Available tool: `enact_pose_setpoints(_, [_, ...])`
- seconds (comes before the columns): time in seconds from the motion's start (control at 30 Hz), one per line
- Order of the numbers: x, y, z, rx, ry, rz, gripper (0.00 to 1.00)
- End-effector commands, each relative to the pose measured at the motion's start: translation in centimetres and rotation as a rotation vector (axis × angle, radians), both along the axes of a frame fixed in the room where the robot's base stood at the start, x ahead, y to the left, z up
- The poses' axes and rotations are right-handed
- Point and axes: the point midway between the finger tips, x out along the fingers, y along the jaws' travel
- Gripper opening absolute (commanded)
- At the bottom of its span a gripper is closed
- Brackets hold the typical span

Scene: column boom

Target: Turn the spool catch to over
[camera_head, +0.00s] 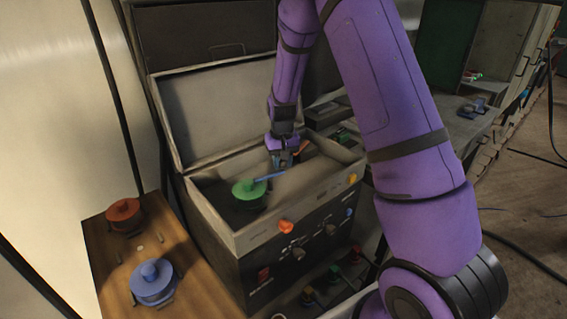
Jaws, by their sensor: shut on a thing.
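A green round spool (249,190) sits inside the open grey box (243,242). My gripper (282,165) points down into the box at the right end of this bar. Its jaws are shut on the bar's end, though the contact is small and partly hidden by the fingers.
The box's raised lid (215,110) stands behind. Orange (286,226) and yellow knobs are on its front. A wooden board (110,258) at left bears a red spool (124,214) and a blue spool (152,281). A workbench (462,118) stands at the back right.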

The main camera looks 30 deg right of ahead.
Motion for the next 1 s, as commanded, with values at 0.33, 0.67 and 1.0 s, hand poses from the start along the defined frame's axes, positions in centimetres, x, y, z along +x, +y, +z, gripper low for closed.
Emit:
enact_pose_setpoints(0.33, [0.75,0.03,0.02,0.000,-0.001,0.157,0.07])
enact_pose_setpoints(0.67, [0.91,0.14,0.02,0.000,-0.001,0.194,0.07])
enact_pose_setpoints(1.0, [0.92,0.14,0.02,0.000,-0.001,0.194,0.47])
